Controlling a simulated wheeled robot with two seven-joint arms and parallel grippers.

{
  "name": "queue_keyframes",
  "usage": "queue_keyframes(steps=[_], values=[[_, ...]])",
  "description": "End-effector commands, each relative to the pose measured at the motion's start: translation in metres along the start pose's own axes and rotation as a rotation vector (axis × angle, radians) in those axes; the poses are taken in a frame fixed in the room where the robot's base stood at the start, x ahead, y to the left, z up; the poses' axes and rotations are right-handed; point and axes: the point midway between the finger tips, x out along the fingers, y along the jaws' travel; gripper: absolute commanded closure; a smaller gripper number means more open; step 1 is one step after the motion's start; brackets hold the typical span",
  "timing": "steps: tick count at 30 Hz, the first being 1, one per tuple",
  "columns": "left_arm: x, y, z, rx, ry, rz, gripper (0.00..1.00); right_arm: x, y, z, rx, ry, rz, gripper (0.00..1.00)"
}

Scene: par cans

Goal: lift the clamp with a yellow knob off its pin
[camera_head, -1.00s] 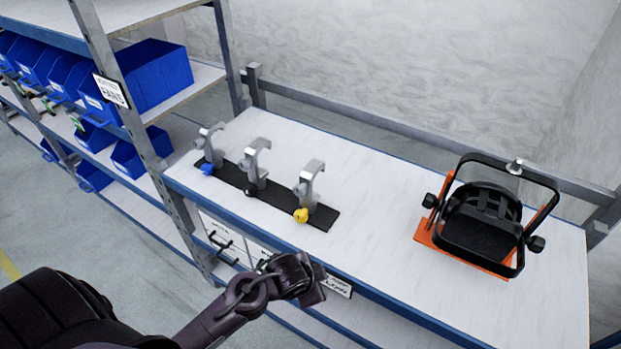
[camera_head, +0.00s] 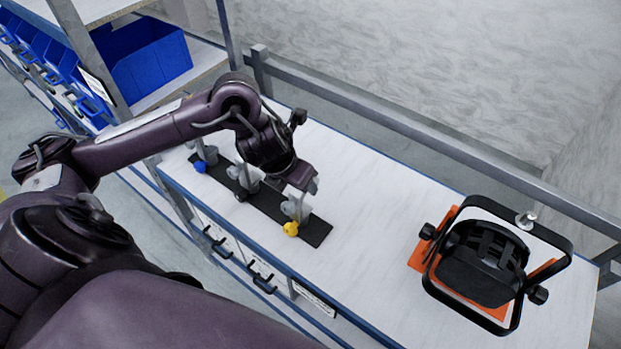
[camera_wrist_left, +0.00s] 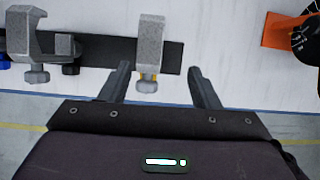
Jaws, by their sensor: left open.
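The clamp with a yellow knob (camera_head: 292,228) is at the right end of the black strip on the bench, its upper part partly hidden by my left gripper (camera_head: 301,192). In the left wrist view this grey clamp (camera_wrist_left: 150,45) stands ahead of and between the open fingers of my left gripper (camera_wrist_left: 160,82), with bits of yellow beside its bolt. No grip on it shows. Its pin is hidden. My right gripper is not in view.
The black strip (camera_head: 318,233) also bears a clamp with a blue knob (camera_head: 201,166) and a black-knobbed clamp (camera_head: 242,195), left of the yellow one. A black lamp (camera_head: 484,262) on an orange plate stands at right. Bench between is clear.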

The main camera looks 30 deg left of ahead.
Motion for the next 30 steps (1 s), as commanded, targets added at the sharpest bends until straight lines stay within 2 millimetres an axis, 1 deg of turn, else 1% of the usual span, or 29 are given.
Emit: queue_keyframes(steps=[2,5,8,12,14,16,19,24,27,30], values=[[0.001,0.006,-0.002,0.028,0.015,0.015,0.44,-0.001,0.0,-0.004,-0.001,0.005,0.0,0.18],[0.012,0.008,-0.003,0.034,0.019,0.016,0.44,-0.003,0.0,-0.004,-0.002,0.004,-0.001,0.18],[0.023,0.008,-0.003,0.03,0.019,0.015,0.44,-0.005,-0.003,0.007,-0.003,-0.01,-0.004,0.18],[0.04,0.013,-0.001,0.026,0.021,0.015,0.44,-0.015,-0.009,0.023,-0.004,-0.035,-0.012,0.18],[0.049,0.016,0.001,0.026,0.02,0.017,0.44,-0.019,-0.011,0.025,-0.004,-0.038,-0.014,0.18],[0.061,0.015,0.001,0.027,0.018,0.014,0.44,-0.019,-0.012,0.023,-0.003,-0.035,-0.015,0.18],[0.07,0.016,0.001,0.028,0.015,0.015,0.44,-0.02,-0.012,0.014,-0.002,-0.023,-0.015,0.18],[0.074,0.016,0.001,0.031,0.014,0.017,0.44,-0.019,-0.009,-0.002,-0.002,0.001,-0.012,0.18],[0.074,0.016,0.001,0.03,0.014,0.017,0.44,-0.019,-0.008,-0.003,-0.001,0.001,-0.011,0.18],[0.074,0.016,0.001,0.03,0.013,0.017,0.57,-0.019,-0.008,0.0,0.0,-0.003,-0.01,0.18]])
